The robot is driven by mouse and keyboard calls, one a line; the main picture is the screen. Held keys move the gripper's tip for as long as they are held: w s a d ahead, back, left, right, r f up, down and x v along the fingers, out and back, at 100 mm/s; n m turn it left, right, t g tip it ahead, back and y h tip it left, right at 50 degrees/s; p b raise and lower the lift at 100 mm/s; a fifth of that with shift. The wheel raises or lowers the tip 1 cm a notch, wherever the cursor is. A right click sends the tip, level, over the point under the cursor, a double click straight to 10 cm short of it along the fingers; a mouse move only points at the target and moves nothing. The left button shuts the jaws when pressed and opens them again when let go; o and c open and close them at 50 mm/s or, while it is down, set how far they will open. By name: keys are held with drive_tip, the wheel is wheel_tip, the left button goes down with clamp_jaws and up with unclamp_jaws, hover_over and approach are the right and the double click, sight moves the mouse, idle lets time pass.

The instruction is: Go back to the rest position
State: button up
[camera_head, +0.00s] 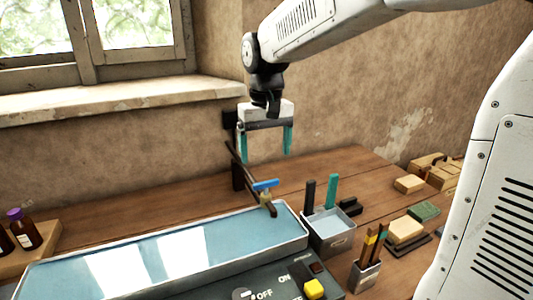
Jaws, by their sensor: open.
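My gripper (266,157) hangs from my white arm in the upper middle of the view, fingers pointing down. Its two teal fingers are apart with nothing visible between them. It is in the air above the back of the wooden table (115,247). A dark post with a slanting bar (247,177) stands just below and behind it, partly overlapped by the left finger. A blue piece (265,185) sits near the lower end of the bar, below the gripper and apart from it.
A long tray with a blue surface (170,252) lies in front. A grey panel (262,283) has a yellow button (314,289). To the right stand a small grey bin (330,243), a tool cup (365,277) and several blocks. Bottles (25,230) stand at left.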

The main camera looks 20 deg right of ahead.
idle(0.3)
drive_tip(key=s+d+f, duration=0.1)
drive_tip(key=s, duration=1.2)
drive_tip(key=s+d+f+t, duration=0.1)
drive_tip(key=s+d+f, duration=0.1)
drive_tip(key=s, duration=1)
drive_tip(key=shift+s+f, duration=0.2)
drive_tip(key=shift+s, duration=0.2)
